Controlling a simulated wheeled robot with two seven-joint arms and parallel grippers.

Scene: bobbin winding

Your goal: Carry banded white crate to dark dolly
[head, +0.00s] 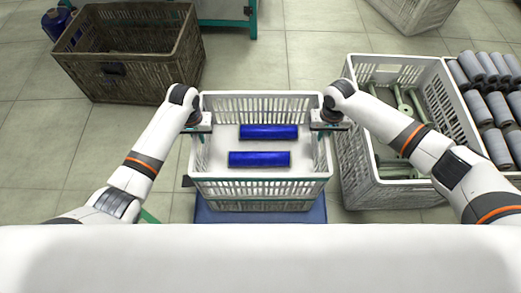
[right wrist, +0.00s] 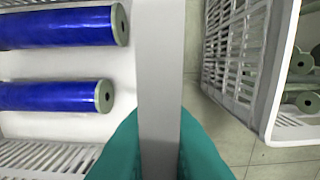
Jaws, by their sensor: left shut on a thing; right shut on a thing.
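My left gripper (head: 199,131) is shut on the crate's left rim. My right gripper (head: 326,129) is shut on the right rim; in the right wrist view its teal fingers (right wrist: 158,150) straddle the rim. I cannot pick out a dark dolly for certain.
A blue flat surface (head: 261,216) shows beneath the crate's near side. Close on the right stands another white crate (head: 392,196) with pale green bobbins. Beyond it are several grey bobbins (head: 497,107). A brown crate (head: 130,82) stands back left. Tiled floor (head: 280,55) is clear behind.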

